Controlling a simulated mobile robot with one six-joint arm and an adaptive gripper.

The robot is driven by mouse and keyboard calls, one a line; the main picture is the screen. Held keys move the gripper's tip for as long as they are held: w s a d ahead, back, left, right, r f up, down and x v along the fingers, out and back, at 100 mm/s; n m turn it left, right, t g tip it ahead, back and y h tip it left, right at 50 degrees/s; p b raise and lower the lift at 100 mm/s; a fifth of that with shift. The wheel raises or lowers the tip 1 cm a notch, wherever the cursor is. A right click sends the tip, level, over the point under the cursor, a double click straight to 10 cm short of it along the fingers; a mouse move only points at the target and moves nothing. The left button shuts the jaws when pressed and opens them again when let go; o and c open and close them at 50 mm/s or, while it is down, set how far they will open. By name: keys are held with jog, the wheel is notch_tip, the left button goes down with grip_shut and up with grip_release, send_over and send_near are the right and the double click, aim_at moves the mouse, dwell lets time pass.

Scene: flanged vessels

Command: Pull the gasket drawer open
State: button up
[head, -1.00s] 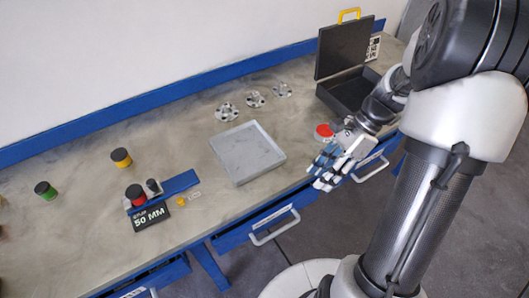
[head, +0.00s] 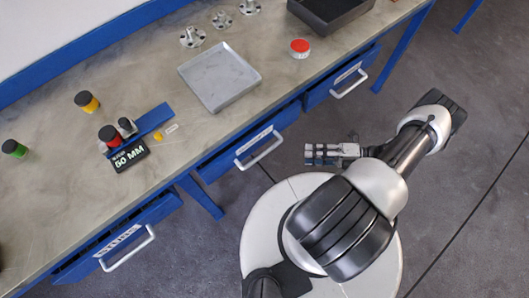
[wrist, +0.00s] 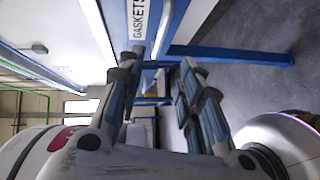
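The wrist view shows a blue drawer front with a white GASKETS label (wrist: 138,18) and a pale bar handle (wrist: 162,28). In the head view this appears to be the middle drawer (head: 232,156) with its white handle (head: 260,150), though its label is too small to read there. The drawer looks shut. My gripper (head: 308,154) is in front of the bench, to the right of that handle and apart from it. In the wrist view my gripper (wrist: 159,62) has its fingers spread, with nothing between them.
A STUDS drawer (head: 118,238) is at left and another handled drawer (head: 345,80) at right. Open floor lies right.

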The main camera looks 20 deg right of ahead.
aim_at(264, 152)
jog(key=b+x, duration=0.1)
jog(key=x, duration=1.6)
jog(key=shift+a, duration=0.2)
grip_shut()
